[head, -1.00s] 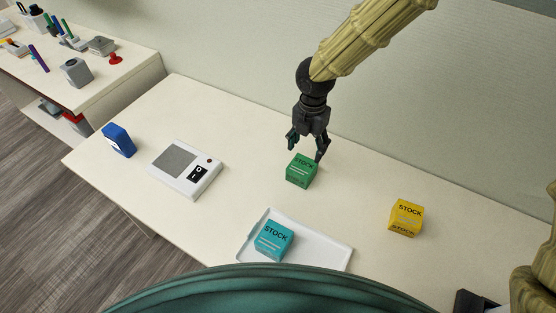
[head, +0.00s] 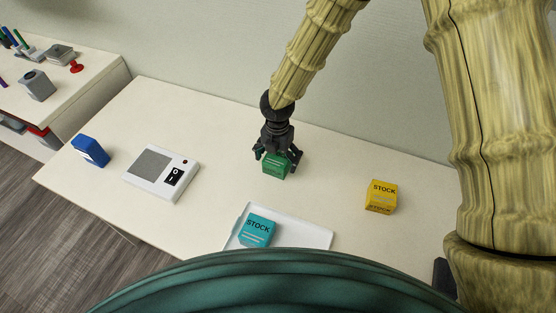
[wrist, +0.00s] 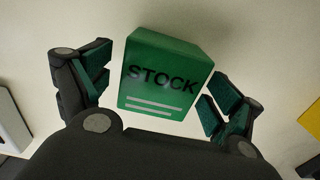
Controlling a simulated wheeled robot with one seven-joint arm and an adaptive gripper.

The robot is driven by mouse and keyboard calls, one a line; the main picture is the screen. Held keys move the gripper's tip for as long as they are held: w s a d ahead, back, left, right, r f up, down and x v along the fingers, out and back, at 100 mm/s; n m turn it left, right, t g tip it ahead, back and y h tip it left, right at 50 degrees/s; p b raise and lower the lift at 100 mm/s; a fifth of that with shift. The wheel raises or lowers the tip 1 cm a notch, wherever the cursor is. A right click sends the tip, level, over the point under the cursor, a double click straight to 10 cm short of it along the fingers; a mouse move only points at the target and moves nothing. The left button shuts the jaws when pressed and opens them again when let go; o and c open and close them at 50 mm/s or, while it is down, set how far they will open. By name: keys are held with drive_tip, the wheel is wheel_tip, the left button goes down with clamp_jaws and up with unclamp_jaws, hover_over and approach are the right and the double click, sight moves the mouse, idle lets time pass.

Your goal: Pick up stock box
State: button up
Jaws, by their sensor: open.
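A green stock box (head: 275,167) stands on the counter below my gripper (head: 276,160). In the wrist view, the green box (wrist: 165,78) sits between the two open fingers of my gripper (wrist: 163,95), with a gap on each side. A teal stock box (head: 257,230) stands on the left part of a white tray (head: 302,232). A yellow stock box (head: 381,197) stands on the counter to the right. In the head view, my gripper hides the top of the green box.
A white device with a grey plate (head: 160,174) and a blue object (head: 90,151) lie on the left of the counter (head: 215,200). A wall (head: 210,60) runs behind the counter. A second table (head: 75,90) with small items stands at the far left.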

drive_tip(key=shift+f, duration=0.35)
drive_tip(key=c, duration=1.2)
drive_tip(key=shift+c, duration=0.2)
